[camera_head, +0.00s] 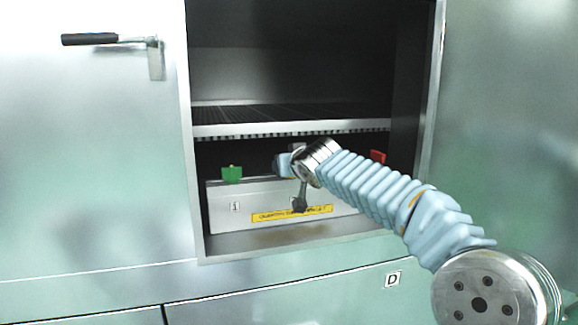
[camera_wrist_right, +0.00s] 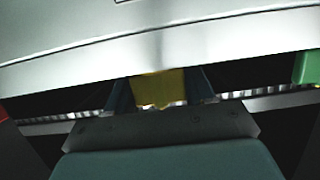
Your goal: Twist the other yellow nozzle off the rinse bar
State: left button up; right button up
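In the right wrist view a yellow nozzle (camera_wrist_right: 158,88) sits between the two dark blue fingers of my right gripper (camera_wrist_right: 160,92). The fingers lie against both its sides, with no gap visible. In the head view my right gripper (camera_head: 285,163) is inside the open cabinet bay, above the grey box; its fingertips and the nozzle are hidden there behind my wrist. I cannot clearly make out the rinse bar in either view. My left gripper is out of view.
A pale grey box (camera_head: 222,208) with a yellow label stands on the bay floor. A green piece (camera_head: 232,173) and a red piece (camera_head: 377,156) are at its ends. A slatted shelf (camera_head: 220,130) lies close above. A door handle (camera_head: 90,39) projects at left.

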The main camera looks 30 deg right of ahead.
jog(key=shift+c, duration=1)
jog(key=o, duration=1.1)
jog(key=shift+s, duration=0.15)
